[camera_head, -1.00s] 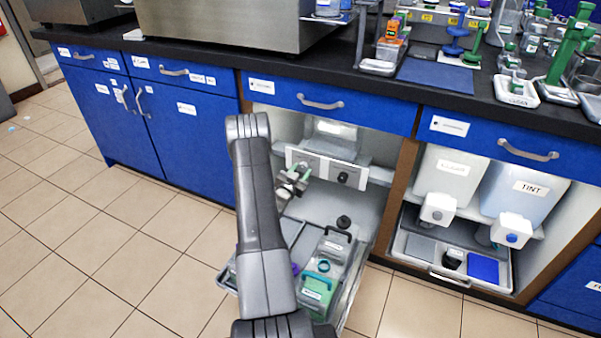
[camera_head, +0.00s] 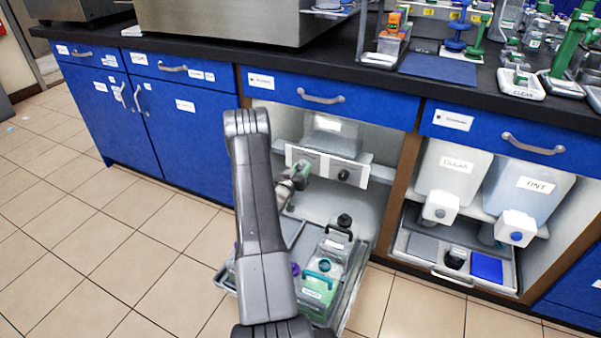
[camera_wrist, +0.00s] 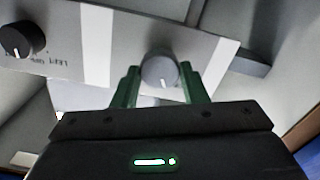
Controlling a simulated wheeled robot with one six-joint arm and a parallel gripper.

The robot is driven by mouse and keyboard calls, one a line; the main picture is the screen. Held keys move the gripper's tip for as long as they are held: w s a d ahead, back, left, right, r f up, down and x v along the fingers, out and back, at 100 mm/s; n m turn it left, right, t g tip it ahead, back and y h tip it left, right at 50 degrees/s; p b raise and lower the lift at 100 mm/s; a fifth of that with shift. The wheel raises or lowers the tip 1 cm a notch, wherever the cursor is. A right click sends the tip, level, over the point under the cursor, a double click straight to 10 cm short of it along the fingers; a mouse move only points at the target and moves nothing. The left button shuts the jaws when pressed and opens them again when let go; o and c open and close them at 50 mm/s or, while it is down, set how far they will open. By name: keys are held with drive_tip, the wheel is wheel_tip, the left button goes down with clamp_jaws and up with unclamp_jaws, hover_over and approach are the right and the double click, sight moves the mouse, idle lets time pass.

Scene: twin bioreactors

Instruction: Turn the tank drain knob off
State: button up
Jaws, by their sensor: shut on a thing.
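A white control panel (camera_head: 322,166) is set in the open cabinet bay under a pale tank (camera_head: 330,136). It carries a black knob (camera_head: 343,175), which also shows at the left in the wrist view (camera_wrist: 22,40). A grey knob (camera_wrist: 160,70) on the same panel shows in the wrist view; my gripper covers it in the head view. My gripper (camera_wrist: 160,84) has its green fingers on either side of the grey knob and is shut on it. In the head view my gripper (camera_head: 300,170) meets the panel's left part.
A tray (camera_head: 352,290) below the panel holds a green-liquid container (camera_head: 320,280) and other items. To the right, another bay holds a clear tank (camera_head: 455,180) and a tint tank (camera_head: 525,192) with white spouts. Tiled floor is free at the left.

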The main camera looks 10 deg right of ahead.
drive_tip(key=shift+n+b, duration=0.3)
drive_tip(key=shift+n, duration=1.2)
drive_tip(key=o, duration=1)
drive_tip(key=shift+s+a, duration=0.4)
drive_tip(key=p+v, duration=0.3)
drive_tip(key=v, duration=0.9)
drive_tip(key=shift+s+a, duration=0.1)
drive_tip(key=shift+s, duration=0.25)
